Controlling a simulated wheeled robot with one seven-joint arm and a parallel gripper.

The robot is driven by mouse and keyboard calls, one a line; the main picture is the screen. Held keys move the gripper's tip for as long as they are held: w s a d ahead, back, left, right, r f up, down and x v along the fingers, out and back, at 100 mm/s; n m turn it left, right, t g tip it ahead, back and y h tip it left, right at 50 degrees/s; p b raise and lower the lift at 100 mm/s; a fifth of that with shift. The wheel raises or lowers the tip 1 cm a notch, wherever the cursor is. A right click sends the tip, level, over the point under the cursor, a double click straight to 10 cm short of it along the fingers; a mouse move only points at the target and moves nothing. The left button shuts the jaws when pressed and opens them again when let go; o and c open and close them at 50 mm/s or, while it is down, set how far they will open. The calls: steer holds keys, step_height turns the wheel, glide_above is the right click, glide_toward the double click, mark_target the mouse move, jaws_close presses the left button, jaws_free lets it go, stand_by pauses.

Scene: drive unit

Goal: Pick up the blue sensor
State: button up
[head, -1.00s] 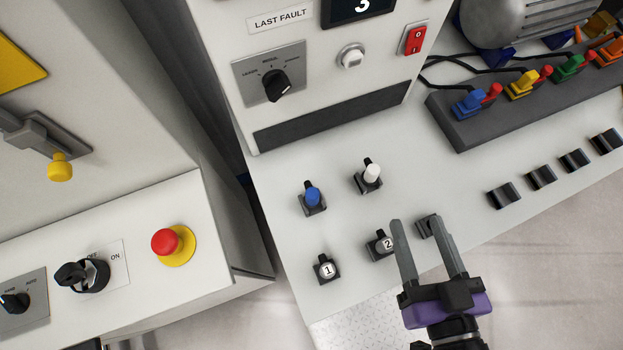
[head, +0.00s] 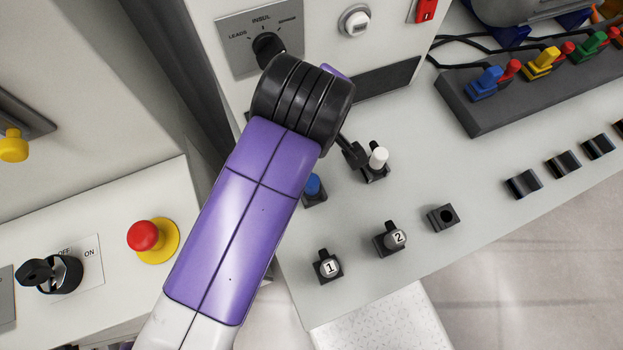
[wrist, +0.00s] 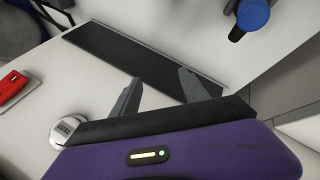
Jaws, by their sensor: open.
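The blue sensor (head: 313,186) stands in a black holder on the light bench, partly covered by my arm in the head view. The wrist view shows its blue round end (wrist: 254,14) at the upper right, cut by the top edge. My gripper (wrist: 160,76) is open, with nothing between its fingers. Its fingers point over the dark strip at the foot of the panel, apart from the blue sensor. In the head view my arm's wrist hides most of the gripper.
A white sensor (head: 378,158) stands right of the blue one. Pieces marked 1 (head: 329,267) and 2 (head: 398,237) stand nearer, beside an empty holder (head: 443,217). The upright panel carries a rotary knob (head: 268,46) and a white button (wrist: 65,128).

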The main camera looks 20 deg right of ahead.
steer(key=s+a+n+g, duration=0.1)
steer(key=s+n+g, duration=0.1)
steer(key=s+n, duration=0.1)
steer(key=s+a+r+n+g+y, duration=0.1)
steer(key=s+a+n+g, duration=0.1)
steer(key=n, duration=0.2)
steer(key=s+a+n+g+y, duration=0.1)
steer(key=s+a+n+g, duration=0.1)
steer(key=s+n, duration=0.1)
steer(key=shift+s+a+r+n, duration=0.1)
steer(key=shift+s+r+n, duration=0.05)
steer(key=shift+s+n, duration=0.3)
steer(key=shift+n, duration=0.35)
steer(key=shift+f, duration=0.4)
steer(key=f+b, duration=0.1)
steer(key=f, duration=0.2)
steer(key=f+b, duration=0.1)
steer(key=f, duration=0.3)
steer(key=shift+s+a+f, duration=0.1)
steer(key=shift+s, duration=0.1)
jaws_close()
